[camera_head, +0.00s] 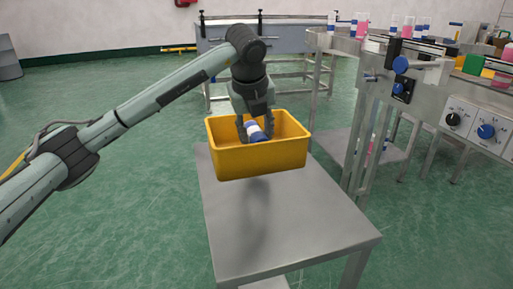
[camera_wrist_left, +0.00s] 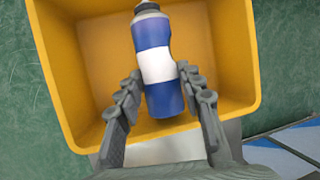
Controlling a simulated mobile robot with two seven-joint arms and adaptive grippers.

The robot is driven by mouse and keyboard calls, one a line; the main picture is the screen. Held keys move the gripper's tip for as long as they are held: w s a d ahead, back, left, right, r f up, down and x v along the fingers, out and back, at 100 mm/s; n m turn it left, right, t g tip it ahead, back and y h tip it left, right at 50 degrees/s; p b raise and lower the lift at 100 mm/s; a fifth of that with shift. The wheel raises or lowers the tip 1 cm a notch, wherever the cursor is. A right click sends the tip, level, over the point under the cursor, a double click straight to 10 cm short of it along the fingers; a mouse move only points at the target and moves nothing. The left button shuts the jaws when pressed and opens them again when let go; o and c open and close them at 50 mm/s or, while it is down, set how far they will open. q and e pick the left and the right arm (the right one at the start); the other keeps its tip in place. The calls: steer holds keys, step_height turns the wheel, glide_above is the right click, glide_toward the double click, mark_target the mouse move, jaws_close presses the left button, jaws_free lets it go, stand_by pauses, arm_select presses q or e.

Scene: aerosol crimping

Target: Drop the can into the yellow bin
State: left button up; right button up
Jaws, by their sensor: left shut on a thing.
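The yellow bin (camera_head: 262,160) stands on the far end of a grey metal table. My left gripper (camera_head: 255,132) is over the bin, with its fingers pointing down at the opening. It is shut on the can (camera_head: 256,135), which is blue and white. In the left wrist view the can (camera_wrist_left: 155,60) lies between the two fingers (camera_wrist_left: 158,95), with its grey top pointing away from my wrist. The bin (camera_wrist_left: 95,60) surrounds the can in that view, and its visible floor is bare. My right gripper does not show.
The grey table (camera_head: 280,215) has a clear top in front of the bin. A conveyor machine (camera_head: 440,110) with knobs and several bottles stands at the right. A metal bench (camera_head: 225,40) is behind the bin.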

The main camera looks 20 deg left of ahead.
arm_select(q)
step_height(320, 180, down, 4)
steer(key=shift+f, duration=0.1)
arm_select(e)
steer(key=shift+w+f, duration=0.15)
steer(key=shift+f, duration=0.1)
arm_select(q)
steer(key=o, duration=1.1)
steer(key=shift+o, duration=0.2)
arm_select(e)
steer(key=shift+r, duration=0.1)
arm_select(q)
steer(key=v, duration=1.2)
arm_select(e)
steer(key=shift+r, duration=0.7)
